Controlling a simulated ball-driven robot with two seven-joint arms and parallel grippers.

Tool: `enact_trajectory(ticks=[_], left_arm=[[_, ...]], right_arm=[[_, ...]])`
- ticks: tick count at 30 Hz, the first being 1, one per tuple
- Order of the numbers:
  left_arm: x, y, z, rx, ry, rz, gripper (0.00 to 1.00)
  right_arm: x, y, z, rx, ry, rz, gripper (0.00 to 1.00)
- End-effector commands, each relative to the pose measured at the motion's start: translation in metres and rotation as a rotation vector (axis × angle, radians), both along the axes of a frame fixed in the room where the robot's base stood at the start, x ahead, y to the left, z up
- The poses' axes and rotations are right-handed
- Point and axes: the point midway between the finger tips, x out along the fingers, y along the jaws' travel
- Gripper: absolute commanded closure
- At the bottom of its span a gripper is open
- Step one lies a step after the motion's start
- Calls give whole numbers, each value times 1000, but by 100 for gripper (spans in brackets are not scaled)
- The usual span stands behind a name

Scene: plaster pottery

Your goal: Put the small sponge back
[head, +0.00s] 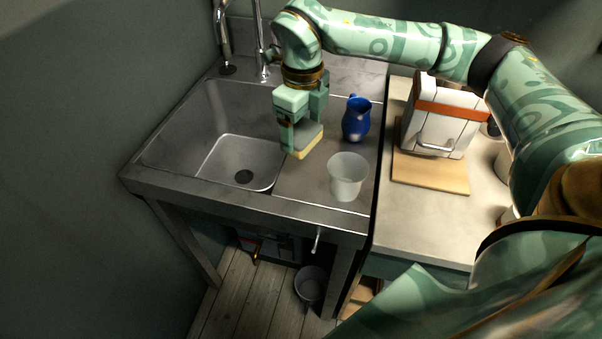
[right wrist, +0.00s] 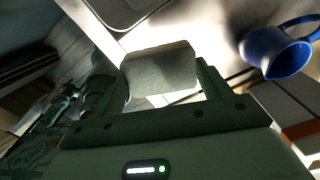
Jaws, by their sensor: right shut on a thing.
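The small sponge (head: 305,146) is a pale yellow block with a greyish upper side. My right gripper (head: 303,133) is shut on it, pointing down over the drainboard, close to the right edge of the sink basin. In the right wrist view the sponge (right wrist: 160,70) sits between the two fingers (right wrist: 162,85) and looks grey. I cannot tell whether its underside touches the metal. My left gripper is not in view.
On the drainboard (head: 305,187), a blue jug (head: 356,122) stands right of the sponge and a translucent cup (head: 346,178) stands in front. The sink basin (head: 235,160) is empty. A white box with an orange band (head: 437,125) stands on a wooden board (head: 430,172) farther right.

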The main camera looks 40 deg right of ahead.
Motion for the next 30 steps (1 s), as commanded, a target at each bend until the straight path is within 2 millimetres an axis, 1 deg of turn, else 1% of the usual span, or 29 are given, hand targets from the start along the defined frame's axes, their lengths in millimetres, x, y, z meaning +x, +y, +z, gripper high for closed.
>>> enact_trajectory(ticks=[3,7,9,14,18,20,26,30], left_arm=[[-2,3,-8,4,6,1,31],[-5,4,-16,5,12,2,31],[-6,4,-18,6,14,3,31],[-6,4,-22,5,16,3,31],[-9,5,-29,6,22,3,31],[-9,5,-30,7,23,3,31],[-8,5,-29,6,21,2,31],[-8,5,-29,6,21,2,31]], right_arm=[[1,-2,-22,-1,7,-52,46],[1,-2,-50,1,7,-54,46],[1,-2,-59,0,5,-53,46],[1,-2,-73,0,4,-51,46],[0,-2,-96,0,6,-51,46],[0,-2,-101,0,5,-51,46],[1,-2,-100,0,1,-50,46],[1,-2,-103,-1,2,-49,46]])
